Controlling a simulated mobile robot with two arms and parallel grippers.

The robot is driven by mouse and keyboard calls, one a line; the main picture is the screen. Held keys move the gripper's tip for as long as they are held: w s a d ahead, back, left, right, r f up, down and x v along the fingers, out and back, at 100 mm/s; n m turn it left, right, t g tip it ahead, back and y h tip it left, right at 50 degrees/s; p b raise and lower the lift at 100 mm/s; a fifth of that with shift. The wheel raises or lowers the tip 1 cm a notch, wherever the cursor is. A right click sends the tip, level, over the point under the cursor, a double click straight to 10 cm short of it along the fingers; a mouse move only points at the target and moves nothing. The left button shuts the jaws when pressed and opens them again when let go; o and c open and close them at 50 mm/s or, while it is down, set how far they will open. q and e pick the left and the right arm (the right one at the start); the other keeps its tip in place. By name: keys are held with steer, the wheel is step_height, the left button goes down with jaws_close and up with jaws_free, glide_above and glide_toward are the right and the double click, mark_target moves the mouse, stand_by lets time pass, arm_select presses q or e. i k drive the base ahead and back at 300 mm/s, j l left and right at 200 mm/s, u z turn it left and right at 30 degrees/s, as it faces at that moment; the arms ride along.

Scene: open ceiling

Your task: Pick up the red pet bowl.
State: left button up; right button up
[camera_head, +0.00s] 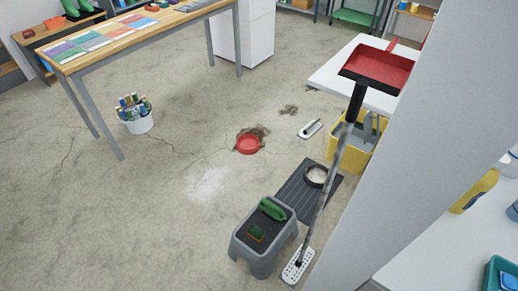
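The red pet bowl (249,144) sits on the concrete floor near the middle of the head view. It looks upright, and a brown dirt patch (262,131) lies around its far side. Another bowl, dark-rimmed with pale contents (316,175), stands on a dark ribbed mat (290,193) to its lower right. Neither of my grippers shows in the head view.
A grey step stool (263,262) with green items, a long-handled mop (298,265) and a yellow bucket (352,160) stand to the right. A white bucket (139,123) and workbench (135,34) are left. Floor left of the stool is open.

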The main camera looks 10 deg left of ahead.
mark_target(248, 144)
steer(key=j+u, duration=0.35)
steer(key=i+j+u, duration=0.15)
steer(key=j+u, duration=0.15)
steer(key=i+j+u, duration=0.35)
steer(key=i+j, duration=0.2)
steer(key=i+j+u, duration=0.4)
steer(key=i+j, duration=0.25)
steer(key=i+z, duration=0.35)
steer(key=i, duration=0.15)
steer(key=i+j+z, duration=0.15)
steer(key=i+z, duration=0.25)
steer(key=i, duration=0.05)
